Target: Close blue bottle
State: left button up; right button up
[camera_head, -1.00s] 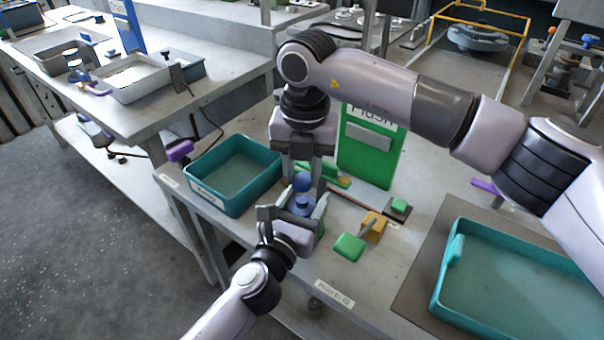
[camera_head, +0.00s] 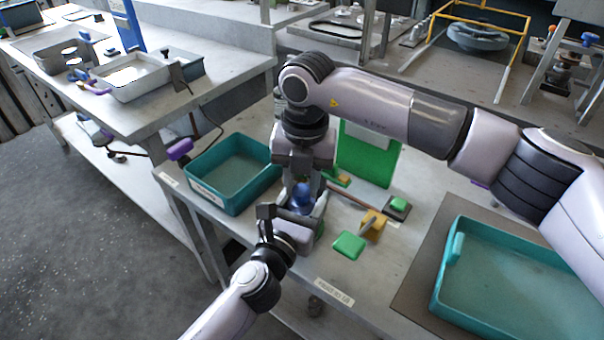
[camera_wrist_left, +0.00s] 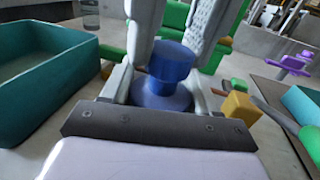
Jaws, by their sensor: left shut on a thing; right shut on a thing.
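The blue bottle (camera_head: 301,205) stands near the table's left edge, between the fingers of my left gripper (camera_head: 296,213), which is shut on its body. In the left wrist view the bottle's sloping shoulder (camera_wrist_left: 160,97) shows between the left jaws. A blue cap (camera_wrist_left: 172,62) sits at the bottle's top, upright and in line with it; whether it is fully seated I cannot tell. My right gripper (camera_wrist_left: 170,50) comes down from above and is shut on the cap. In the head view the right gripper (camera_head: 303,184) largely hides the cap.
A teal bin (camera_head: 235,205) stands left of the grippers. A green board (camera_head: 370,160) stands behind. A green block (camera_head: 349,244) and a yellow block (camera_head: 373,226) lie close on the right. A large teal tray (camera_head: 440,285) is at the far right.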

jog(key=shift+f, duration=0.7)
dwell(0.5)
jog(key=m, duration=0.4)
jog(key=shift+d+m, duration=0.1)
jog(key=shift+m, duration=0.2)
jog(key=m, duration=1)
jog(key=shift+s, duration=0.15)
jog(key=m, duration=0.5)
jog(key=o, duration=1)
